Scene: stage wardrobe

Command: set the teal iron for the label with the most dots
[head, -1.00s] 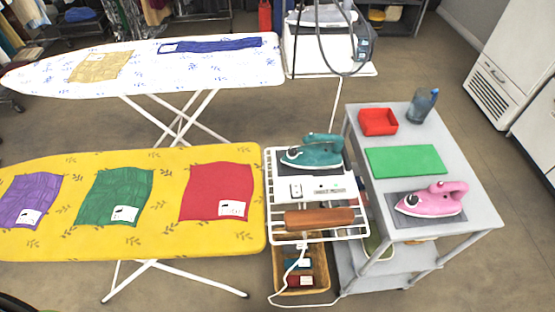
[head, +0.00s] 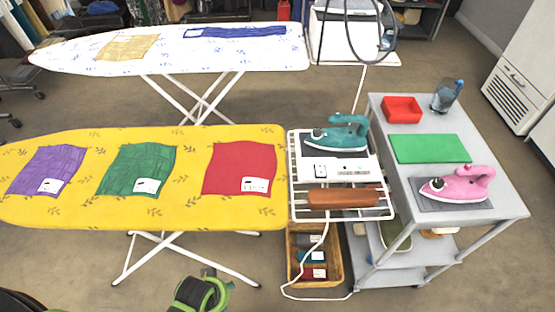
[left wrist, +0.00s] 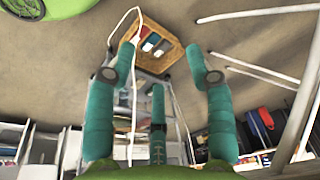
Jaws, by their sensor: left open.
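The teal iron (head: 338,134) rests on a dark pad on the white rack at the right end of the yellow ironing board (head: 200,218). Its dial setting is too small to read. White labels lie on the purple cloth (head: 48,165), green cloth (head: 140,165) and red cloth (head: 238,165); their dots cannot be made out. My left gripper (left wrist: 166,38) is open and empty in the left wrist view, with a basket beyond its teal fingers. In the head view only a green-and-black part of my left arm shows at the bottom, well below the iron. My right gripper is out of view.
A grey cart (head: 513,207) on the right holds a pink iron (head: 458,184), green mat (head: 430,148), red tray (head: 402,109) and blue jug (head: 446,95). A brown roller (head: 345,198) lies on the rack. A wicker basket (head: 330,272) and white cord are below. A white ironing board (head: 255,62) stands behind.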

